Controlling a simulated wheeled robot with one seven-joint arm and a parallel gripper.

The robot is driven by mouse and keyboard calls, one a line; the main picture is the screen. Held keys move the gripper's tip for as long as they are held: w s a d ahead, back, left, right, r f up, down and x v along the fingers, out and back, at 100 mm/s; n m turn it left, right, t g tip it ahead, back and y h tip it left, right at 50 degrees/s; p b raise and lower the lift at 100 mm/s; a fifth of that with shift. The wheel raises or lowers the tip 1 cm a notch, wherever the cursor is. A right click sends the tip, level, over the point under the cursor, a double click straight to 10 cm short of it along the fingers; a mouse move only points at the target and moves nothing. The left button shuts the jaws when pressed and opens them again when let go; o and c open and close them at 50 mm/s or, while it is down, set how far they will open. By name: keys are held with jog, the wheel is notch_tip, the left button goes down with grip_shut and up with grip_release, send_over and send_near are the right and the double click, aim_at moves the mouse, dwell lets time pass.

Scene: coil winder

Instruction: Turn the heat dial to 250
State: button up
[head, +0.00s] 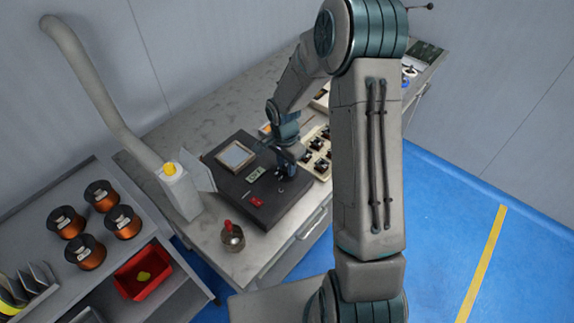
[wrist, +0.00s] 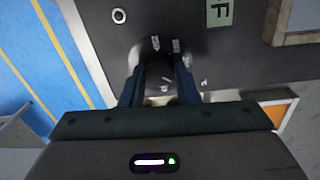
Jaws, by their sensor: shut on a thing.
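The dark box with the heat dial (head: 282,208) sits on the grey bench. It also shows as a dark panel in the wrist view (wrist: 235,68). My gripper (head: 284,174) reaches down onto the box's right part. In the wrist view my gripper (wrist: 160,80) has one finger on each side of the black heat dial (wrist: 157,70) and is shut on it. Small white scale labels (wrist: 165,44) show on the panel beyond the dial, too blurred to read. The dial's pointer is not clear. In the head view my gripper mostly hides the dial.
On the box are a pale square plate (head: 235,155), a green label (head: 255,174) and a red switch (head: 257,202). A fume arm base (head: 182,192) stands left. A pot with a red-tipped tool (head: 232,238) stands in front. A parts tray (head: 318,150) lies close on the right.

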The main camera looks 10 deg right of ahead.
jog(key=n+b, duration=0.2)
jog(key=n, duration=0.1)
jog(key=shift+w+f+n, duration=0.1)
jog(key=shift+n, duration=0.2)
jog(key=n+b, duration=0.1)
jog(key=n, duration=0.2)
jog(key=shift+n, duration=0.3)
jog(key=n+b, duration=0.1)
jog(key=n, duration=0.2)
jog(key=shift+a+n+t, duration=0.1)
jog(key=shift+n+t, duration=0.2)
jog(key=n, duration=0.3)
jog(key=shift+r+n, duration=0.2)
jog(key=shift+n, duration=0.1)
jog(key=n, duration=0.5)
jog(key=n+p, duration=0.2)
jog(key=n, duration=0.4)
jog(key=shift+t, duration=0.3)
jog(key=shift+n, duration=0.3)
